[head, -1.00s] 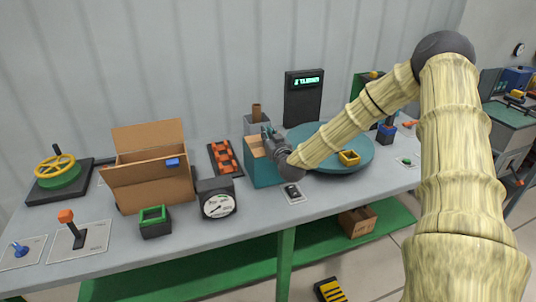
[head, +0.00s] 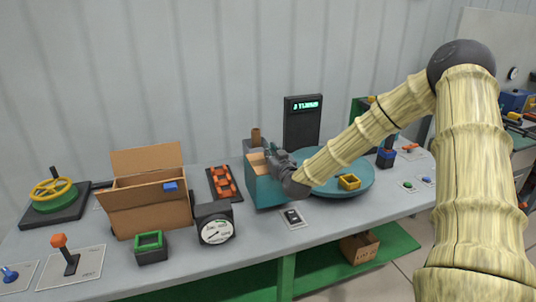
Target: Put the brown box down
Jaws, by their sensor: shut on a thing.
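My gripper (head: 273,157) is at the teal open-topped bin (head: 268,192), over its top edge. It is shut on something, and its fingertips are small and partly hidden. A tan-brown surface (head: 257,160) shows at the bin's top, just left of the fingers. This appears to be the brown box, held within or just above the bin. Its lower part is hidden by the bin wall, so I cannot tell whether it touches the bottom.
An open cardboard carton (head: 150,212) stands left on the grey bench (head: 200,258). A dial gauge (head: 215,225) and a black-and-green open box (head: 151,246) are in front. A teal turntable (head: 325,190) with a yellow block (head: 349,182) lies right. A dark display (head: 302,120) stands behind.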

